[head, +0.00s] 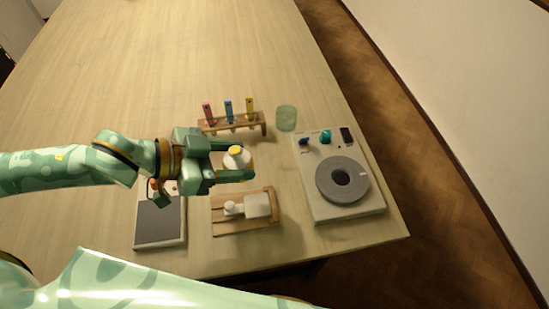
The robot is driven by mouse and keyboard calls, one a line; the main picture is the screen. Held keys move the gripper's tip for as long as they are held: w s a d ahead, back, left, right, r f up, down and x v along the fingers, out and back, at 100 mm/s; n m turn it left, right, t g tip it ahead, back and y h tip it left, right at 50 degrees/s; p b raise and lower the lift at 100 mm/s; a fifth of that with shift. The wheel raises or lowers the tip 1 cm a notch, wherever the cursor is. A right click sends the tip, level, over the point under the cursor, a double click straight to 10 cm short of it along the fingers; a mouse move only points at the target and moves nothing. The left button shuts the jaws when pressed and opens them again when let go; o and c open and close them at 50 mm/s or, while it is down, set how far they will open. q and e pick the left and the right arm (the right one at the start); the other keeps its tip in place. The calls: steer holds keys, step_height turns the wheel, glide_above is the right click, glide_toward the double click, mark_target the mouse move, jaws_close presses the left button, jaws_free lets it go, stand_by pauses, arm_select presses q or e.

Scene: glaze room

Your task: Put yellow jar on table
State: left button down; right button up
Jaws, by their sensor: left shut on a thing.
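My left gripper (238,164) comes in from the left and is shut on the yellow jar (238,152), a pale rounded jar with a yellow top. The fingers lie on both sides of it and hide part of its body. The jar is over the wooden table (150,70), between the tube rack and a small wooden tray. I cannot tell whether its base touches the table. My right gripper is not in view.
A wooden rack (258,128) with red, blue and yellow tubes stands behind the jar, beside a green glass (286,118). A tray (218,229) holds a white bottle. A white device (374,203) is at right, a flat grey-topped device (158,222) at left. The far table is clear.

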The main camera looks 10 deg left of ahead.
arm_select(q)
steer(key=shift+w+f, duration=0.2)
steer(key=shift+w, duration=0.15)
steer(key=w+d+f+b, duration=0.1)
steer(key=w+f, duration=0.1)
steer(key=w, duration=0.1)
steer(key=w+d+f+b, duration=0.1)
steer(key=w+f, duration=0.2)
steer(key=w, duration=0.1)
steer(key=w+d+f+b, duration=0.2)
steer(key=w, duration=0.1)
steer(key=shift+w+f, duration=0.3)
steer(key=shift+f, duration=0.1)
steer(key=shift+w+d+f+b, duration=0.3)
steer(key=shift+w+f, duration=0.3)
steer(key=shift+f, duration=0.15)
step_height(320, 180, down, 3)
steer(key=shift+w+f+b, duration=0.15)
steer(key=shift+f+b, duration=0.05)
steer(key=shift+b, duration=0.35)
steer(key=shift+r, duration=0.1)
steer(key=c, duration=0.6)
jaws_free()
